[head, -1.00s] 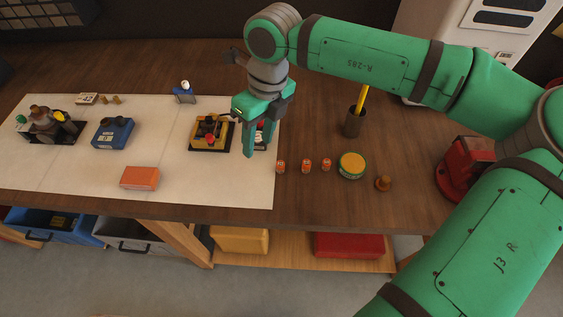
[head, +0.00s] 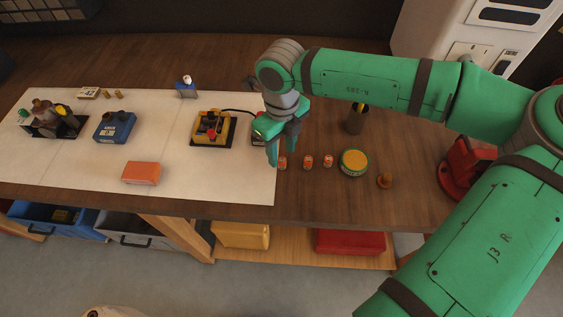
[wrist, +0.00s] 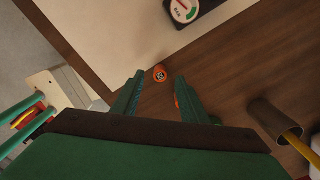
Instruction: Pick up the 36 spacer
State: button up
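Three small orange spacers stand in a row on the bare wood: a left one (head: 282,162), a middle one (head: 308,162) and a right one (head: 328,161). Their numbers are too small to read, so I cannot tell which is the 36 spacer. My gripper (head: 281,154) points down over the left end of the row. In the wrist view my gripper (wrist: 158,92) is open and empty. One labelled orange spacer (wrist: 160,74) shows just beyond the gap between the fingertips. A sliver of orange shows by the right finger, mostly hidden.
A green and yellow round tin (head: 353,162) and a brown knob (head: 385,180) stand to the right. A pencil cup (head: 356,120) stands behind. On the pale mat (head: 80,166) are an orange box (head: 141,173) and a yellow device (head: 212,128). A gauge (wrist: 182,12) lies near the mat edge.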

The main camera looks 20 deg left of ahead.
aim_at(282, 163)
jog(key=shift+d+f, duration=0.1)
jog(key=shift+f, duration=1.3)
jog(key=shift+c, duration=0.6)
grip_shut()
jog(key=shift+r, duration=0.1)
